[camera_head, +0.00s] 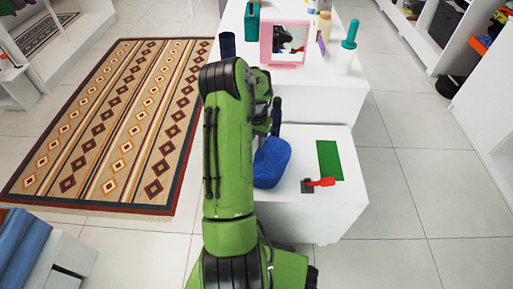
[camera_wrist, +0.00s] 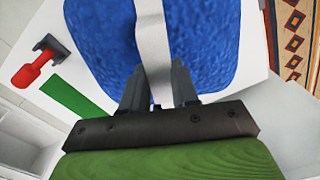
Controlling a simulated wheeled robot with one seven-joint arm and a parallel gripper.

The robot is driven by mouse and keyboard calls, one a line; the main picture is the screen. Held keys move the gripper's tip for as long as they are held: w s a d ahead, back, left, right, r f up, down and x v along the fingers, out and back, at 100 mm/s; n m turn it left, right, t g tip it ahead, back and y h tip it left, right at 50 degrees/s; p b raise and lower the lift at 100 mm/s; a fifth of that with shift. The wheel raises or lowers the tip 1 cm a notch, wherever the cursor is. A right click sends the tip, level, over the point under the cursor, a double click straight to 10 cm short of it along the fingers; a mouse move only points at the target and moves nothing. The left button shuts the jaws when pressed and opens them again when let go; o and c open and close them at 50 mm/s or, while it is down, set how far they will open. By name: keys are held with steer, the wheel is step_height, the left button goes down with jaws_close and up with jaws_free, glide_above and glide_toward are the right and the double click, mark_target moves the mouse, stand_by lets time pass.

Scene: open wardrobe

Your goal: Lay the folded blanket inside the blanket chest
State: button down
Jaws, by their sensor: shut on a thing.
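A blue, soft-looking bundle (camera_head: 272,163) with rounded corners, which I take for the folded blanket, is at the low white unit just right of my arm. In the wrist view the blue bundle (camera_wrist: 100,35) fills the top, with a pale strap (camera_wrist: 152,40) across it. My gripper (camera_wrist: 157,88) is shut on the bundle at its strap, one dark finger on each side. In the head view my arm hides part of the bundle and most of the gripper. I cannot tell whether the bundle touches the white top. I cannot identify the blanket chest for sure.
The low white unit (camera_head: 339,212) carries a green sheet (camera_head: 329,160) and a red-handled tool (camera_head: 320,182). Behind it a higher white top holds a pink-framed mirror (camera_head: 284,42) and bottles. A patterned rug (camera_head: 125,120) lies left. Blue items (camera_head: 18,240) sit at lower left. Floor at right is clear.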

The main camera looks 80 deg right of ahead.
step_height(320, 180, up, 28)
steer(key=p, duration=0.9)
steer(key=shift+p, duration=0.4)
steer(key=shift+w, duration=0.1)
